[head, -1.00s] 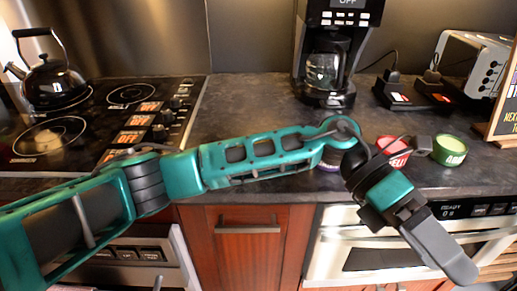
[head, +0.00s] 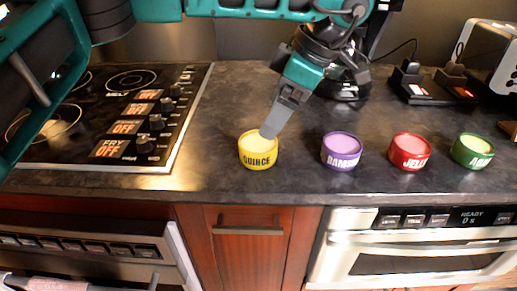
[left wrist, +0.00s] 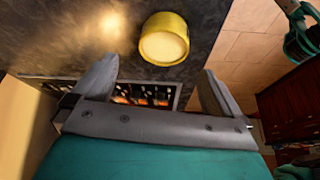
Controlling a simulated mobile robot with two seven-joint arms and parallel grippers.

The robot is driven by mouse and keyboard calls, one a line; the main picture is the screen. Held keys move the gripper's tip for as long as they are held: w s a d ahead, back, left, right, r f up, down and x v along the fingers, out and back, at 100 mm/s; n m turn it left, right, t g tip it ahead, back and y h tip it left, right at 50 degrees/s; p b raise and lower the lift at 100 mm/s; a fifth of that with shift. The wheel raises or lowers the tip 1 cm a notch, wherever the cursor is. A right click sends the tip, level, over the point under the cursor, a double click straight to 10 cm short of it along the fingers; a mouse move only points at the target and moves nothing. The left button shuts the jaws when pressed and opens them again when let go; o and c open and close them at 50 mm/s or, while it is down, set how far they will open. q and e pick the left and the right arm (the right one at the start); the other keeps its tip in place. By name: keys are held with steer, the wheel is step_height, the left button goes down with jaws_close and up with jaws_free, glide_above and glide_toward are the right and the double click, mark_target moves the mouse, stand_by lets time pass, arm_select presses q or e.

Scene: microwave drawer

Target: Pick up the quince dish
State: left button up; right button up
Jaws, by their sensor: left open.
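The quince dish (head: 258,152) is a small round yellow dish with a pale filling, labelled "QUINCE". It stands upright on the dark counter, right of the cooktop. My left gripper (head: 268,134) points down at the dish's back right rim in the head view. In the left wrist view the yellow dish (left wrist: 165,40) lies beyond the open fingers, between their lines, with nothing held. Whether a fingertip touches the rim is not clear. My right gripper does not show.
A purple dish (head: 341,151), a red dish (head: 410,151) and a green dish (head: 472,151) stand in a row to the right. The cooktop (head: 95,150) with knobs is at the left. Chargers (head: 430,87) and a toaster (head: 489,50) are behind. The counter's front edge is close.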

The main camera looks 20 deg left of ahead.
mark_target(258, 140)
arm_select(q)
steer(key=x, duration=0.8)
steer(key=shift+s+f, duration=0.15)
steer(key=shift+s, duration=0.1)
steer(key=c, duration=1)
steer(key=shift+c, duration=0.6)
